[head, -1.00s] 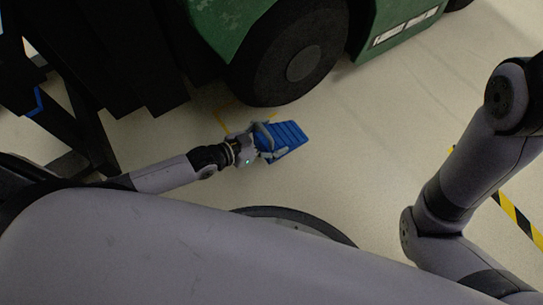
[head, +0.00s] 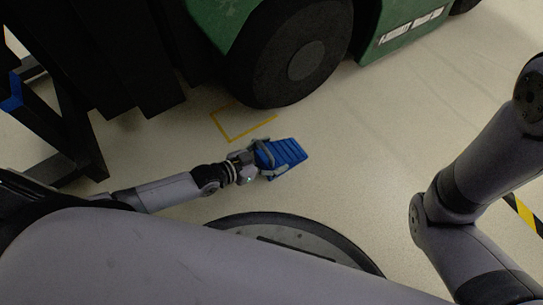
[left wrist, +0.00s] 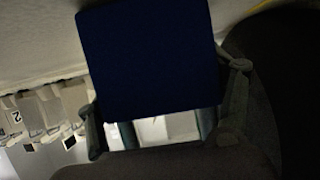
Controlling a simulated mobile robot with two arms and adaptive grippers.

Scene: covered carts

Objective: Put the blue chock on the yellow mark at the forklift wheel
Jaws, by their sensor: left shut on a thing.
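The blue chock (head: 286,153) is ridged and held in my left gripper (head: 266,160), which is shut on it. In the left wrist view the chock (left wrist: 148,58) fills the upper middle, with a finger (left wrist: 238,90) at its right side. The yellow mark (head: 226,133) is an outline on the floor, beside the dark forklift wheel (head: 293,58). The chock is to the right of and nearer me than the mark, apart from it in the picture. Whether the chock touches the floor is unclear. My right gripper is out of view.
The green forklift body (head: 412,28) and its black mast parts (head: 120,60) stand at the back and left. Black-and-yellow tape (head: 522,213) lies on the floor at right. The floor right of the chock is clear.

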